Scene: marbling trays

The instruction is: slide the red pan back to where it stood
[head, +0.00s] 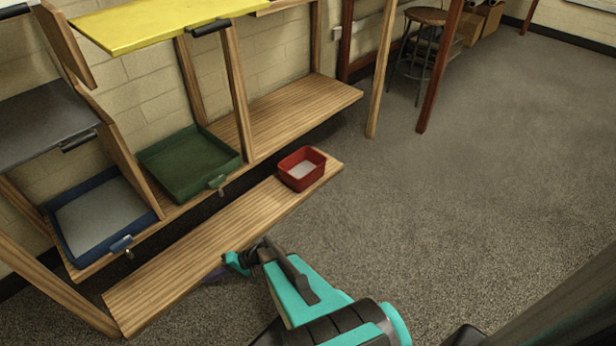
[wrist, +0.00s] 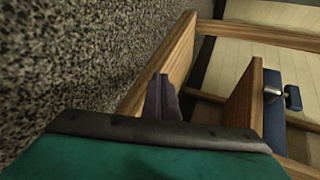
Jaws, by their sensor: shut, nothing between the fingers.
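The red pan (head: 290,174) is a small open box with a pale bottom. It stands upright near the right end of a low wooden plank in the head view. My gripper (head: 214,275) is low at the plank's front edge, well left of the pan and apart from it. It is partly hidden behind my own wrist there. In the wrist view my gripper (wrist: 162,98) shows its dark fingers shut with nothing between them. The pan is not in the wrist view.
The plank (head: 190,250) runs before a shelf with a blue tray (head: 78,252) and a green tray (head: 190,160), both with front handles. The blue tray shows in the wrist view (wrist: 274,124). A yellow board (head: 150,20) is above. The plank left of the pan is clear.

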